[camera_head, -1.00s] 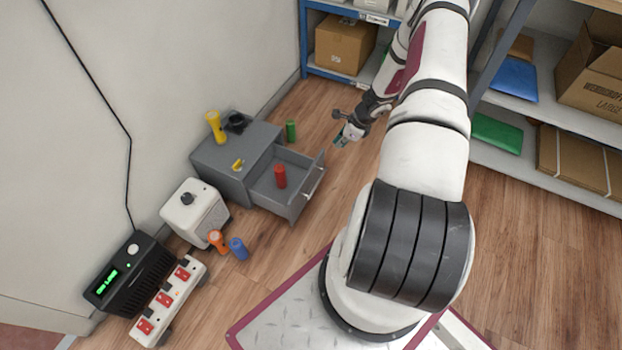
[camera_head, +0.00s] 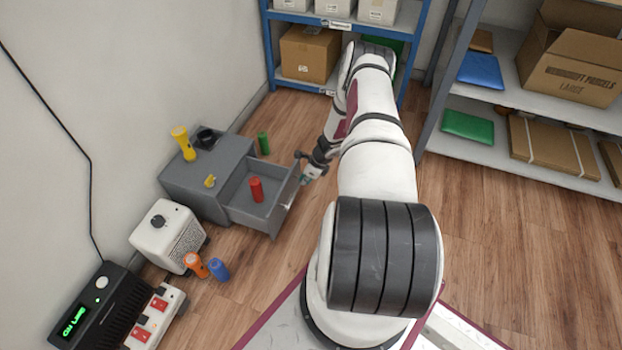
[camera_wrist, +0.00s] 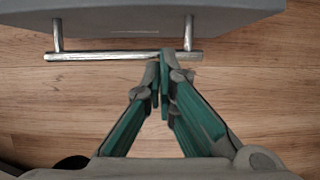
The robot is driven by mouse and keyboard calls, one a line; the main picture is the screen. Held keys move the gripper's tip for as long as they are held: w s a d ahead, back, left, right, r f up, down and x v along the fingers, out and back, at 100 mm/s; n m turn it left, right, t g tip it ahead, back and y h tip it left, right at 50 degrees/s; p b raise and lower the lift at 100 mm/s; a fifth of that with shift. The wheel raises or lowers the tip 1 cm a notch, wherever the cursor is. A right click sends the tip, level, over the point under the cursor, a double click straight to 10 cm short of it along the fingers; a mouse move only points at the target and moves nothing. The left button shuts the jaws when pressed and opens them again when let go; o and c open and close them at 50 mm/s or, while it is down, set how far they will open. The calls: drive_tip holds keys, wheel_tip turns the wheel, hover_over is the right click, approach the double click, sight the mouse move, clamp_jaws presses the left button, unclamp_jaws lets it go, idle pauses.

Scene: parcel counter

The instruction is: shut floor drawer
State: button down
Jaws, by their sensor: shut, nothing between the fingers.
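The grey floor drawer (camera_head: 246,211) stands pulled out of its low grey cabinet (camera_head: 192,190), with a red cylinder (camera_head: 257,189) upright inside. My gripper (camera_head: 302,181) is shut and empty, just in front of the drawer's front panel. In the wrist view the drawer front (camera_wrist: 130,14) lies along the top, with its metal bar handle (camera_wrist: 100,56) below it. The closed fingertips (camera_wrist: 164,62) are at the right part of the handle, overlapping it in the picture. I cannot tell whether they touch it.
A green cylinder (camera_head: 263,143) stands behind the drawer. Orange (camera_head: 195,265) and blue (camera_head: 219,269) cylinders stand on the floor. Shelves (camera_head: 500,151) are at right.

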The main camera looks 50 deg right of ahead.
sight(298, 177)
drive_tip(key=shift+w+a+r+b, duration=0.1)
drive_tip(key=shift+w+a+b, duration=0.1)
drive_tip(key=shift+w, duration=0.5)
drive_tip(key=shift+w+a+r+b, duration=0.1)
drive_tip(key=shift+w+a, duration=0.1)
drive_tip(key=shift+w, duration=0.45)
drive_tip(key=shift+w, duration=0.1)
